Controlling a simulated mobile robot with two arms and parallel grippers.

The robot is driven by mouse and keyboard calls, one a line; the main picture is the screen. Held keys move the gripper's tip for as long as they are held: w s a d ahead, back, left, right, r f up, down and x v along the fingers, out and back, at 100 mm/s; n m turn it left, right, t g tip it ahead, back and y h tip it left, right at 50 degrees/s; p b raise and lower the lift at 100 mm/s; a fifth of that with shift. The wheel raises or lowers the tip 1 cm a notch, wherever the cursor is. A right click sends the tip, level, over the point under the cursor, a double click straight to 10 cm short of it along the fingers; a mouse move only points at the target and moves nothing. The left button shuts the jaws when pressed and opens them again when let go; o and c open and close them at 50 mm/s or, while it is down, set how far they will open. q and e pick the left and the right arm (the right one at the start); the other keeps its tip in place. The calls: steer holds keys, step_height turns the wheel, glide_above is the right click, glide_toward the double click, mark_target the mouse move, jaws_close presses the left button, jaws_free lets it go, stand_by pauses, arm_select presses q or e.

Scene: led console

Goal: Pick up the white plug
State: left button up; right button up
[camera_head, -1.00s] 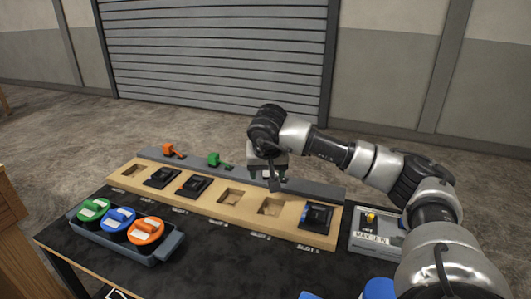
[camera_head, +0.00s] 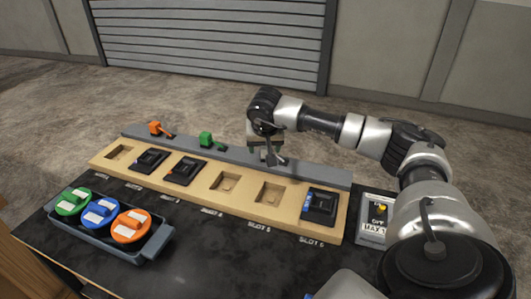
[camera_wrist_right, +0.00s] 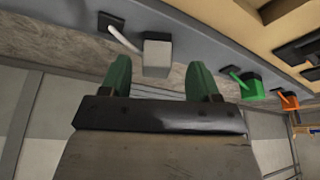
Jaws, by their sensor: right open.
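The white plug (camera_wrist_right: 157,57) is a pale block with a thin white lead to a dark socket on the grey rail, seen in the right wrist view. My right gripper (camera_wrist_right: 160,72) is open, with its green fingertips on either side of the plug in that picture. The plug is not gripped, and the gap to each finger shows. In the head view my right gripper (camera_head: 266,157) is over the rail, right of the green plug (camera_head: 207,140), and largely hides the white plug. My left gripper is not in view.
An orange plug (camera_head: 155,128) stands further left on the grey rail (camera_head: 310,174). The wooden slot board (camera_head: 245,203) holds several dark modules and has empty slots. A grey tray (camera_head: 158,246) with green, blue and orange discs stands front left. A switch box (camera_head: 375,222) is right.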

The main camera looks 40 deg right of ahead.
mark_target(266, 148)
steer(key=x, duration=0.3)
steer(key=shift+d+f, duration=0.2)
steer(key=shift+d, duration=0.05)
steer(key=c, duration=1)
steer(key=shift+r, duration=0.15)
